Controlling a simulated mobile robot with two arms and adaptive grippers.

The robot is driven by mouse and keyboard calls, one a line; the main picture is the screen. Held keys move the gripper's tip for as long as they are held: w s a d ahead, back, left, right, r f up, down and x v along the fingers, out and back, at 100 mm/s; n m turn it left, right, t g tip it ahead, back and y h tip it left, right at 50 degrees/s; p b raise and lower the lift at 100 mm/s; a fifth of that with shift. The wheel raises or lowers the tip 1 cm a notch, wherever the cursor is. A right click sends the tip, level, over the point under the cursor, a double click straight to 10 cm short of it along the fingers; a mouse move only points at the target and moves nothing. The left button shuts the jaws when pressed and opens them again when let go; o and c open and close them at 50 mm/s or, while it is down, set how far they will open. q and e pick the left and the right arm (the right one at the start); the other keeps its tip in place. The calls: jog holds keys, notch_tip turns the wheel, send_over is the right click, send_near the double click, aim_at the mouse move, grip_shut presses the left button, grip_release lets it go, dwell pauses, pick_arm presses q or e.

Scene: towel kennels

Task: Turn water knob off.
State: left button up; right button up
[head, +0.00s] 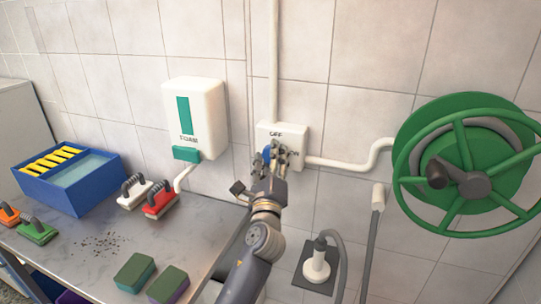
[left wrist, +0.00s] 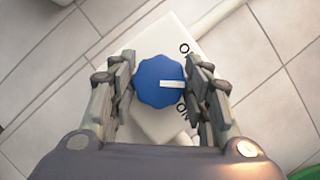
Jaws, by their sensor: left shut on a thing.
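The blue water knob (left wrist: 158,80) is scalloped, with a white pointer mark, and sits on a white wall box (head: 270,132). In the left wrist view the pointer points right, between a partly hidden label starting with O above and the ON label below. In the head view, OFF (head: 275,134) is at the top of the box; the knob (head: 266,153) is mostly hidden by my gripper. My left gripper (left wrist: 160,82) is shut on the knob, one finger on each side. It also shows in the head view (head: 270,158). My right gripper is not in view.
White pipes (head: 345,163) run from the box up and right toward a green hose reel (head: 470,165). A white dispenser (head: 195,115) hangs left. Brushes (head: 160,201), sponges (head: 134,272) and a blue bin (head: 72,190) stand on the metal counter (head: 75,262).

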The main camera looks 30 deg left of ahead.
pick_arm(q)
jog(key=n+g+p, duration=0.1)
jog(key=n+p, duration=0.1)
jog(key=n, duration=0.2)
jog(key=n+g+p, duration=0.2)
jog(key=n+p, duration=0.1)
jog(key=n, duration=0.2)
jog(key=shift+r, duration=0.1)
dwell(0.4)
jog(key=o, duration=1)
